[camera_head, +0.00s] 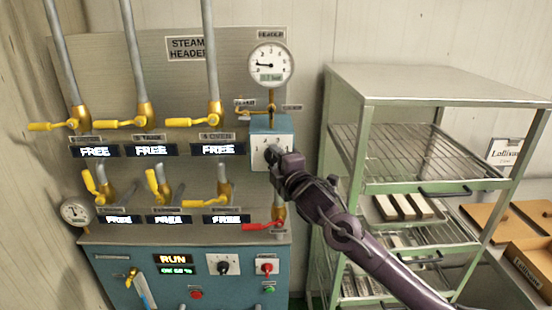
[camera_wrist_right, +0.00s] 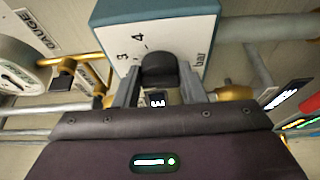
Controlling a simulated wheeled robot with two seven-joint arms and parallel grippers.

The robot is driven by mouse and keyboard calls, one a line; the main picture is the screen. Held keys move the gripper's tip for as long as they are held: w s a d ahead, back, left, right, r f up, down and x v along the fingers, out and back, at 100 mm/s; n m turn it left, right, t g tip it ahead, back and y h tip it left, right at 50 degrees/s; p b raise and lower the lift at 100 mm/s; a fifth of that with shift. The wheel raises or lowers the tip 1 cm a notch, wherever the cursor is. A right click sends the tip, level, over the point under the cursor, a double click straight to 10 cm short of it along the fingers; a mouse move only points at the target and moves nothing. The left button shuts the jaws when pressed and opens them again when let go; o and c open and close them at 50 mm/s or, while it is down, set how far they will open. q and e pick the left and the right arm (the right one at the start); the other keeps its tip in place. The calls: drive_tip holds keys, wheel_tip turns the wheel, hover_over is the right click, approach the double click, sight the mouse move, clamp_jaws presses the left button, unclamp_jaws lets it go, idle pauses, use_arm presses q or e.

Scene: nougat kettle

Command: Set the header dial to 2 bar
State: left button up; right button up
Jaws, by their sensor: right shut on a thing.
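The header dial is a dark knob (camera_wrist_right: 158,70) on a white plate marked with numbers and "bar" (camera_wrist_right: 198,48). In the head view the plate (camera_head: 262,158) sits on a blue box (camera_head: 268,124) below the header gauge (camera_head: 271,64). My right gripper (camera_head: 276,156) is at the plate and hides most of the knob there. In the right wrist view its fingers (camera_wrist_right: 158,88) are shut on the knob, one on each side. The marks 3 and 4 show; the other marks and the knob's pointer are hidden. My left gripper is not in view.
Yellow-handled valves (camera_head: 117,122) with several FREE displays cover the panel to the left. A red lever (camera_head: 262,226) sits below the dial. A green rack (camera_head: 440,86) with wire shelves stands to the right. A blue cabinet (camera_head: 140,262) is below.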

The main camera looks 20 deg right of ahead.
drive_tip(key=shift+r+n+g, duration=0.1)
drive_tip(key=shift+n+g, duration=0.7)
drive_tip(key=shift+n, duration=1.2)
drive_tip(key=o, duration=1)
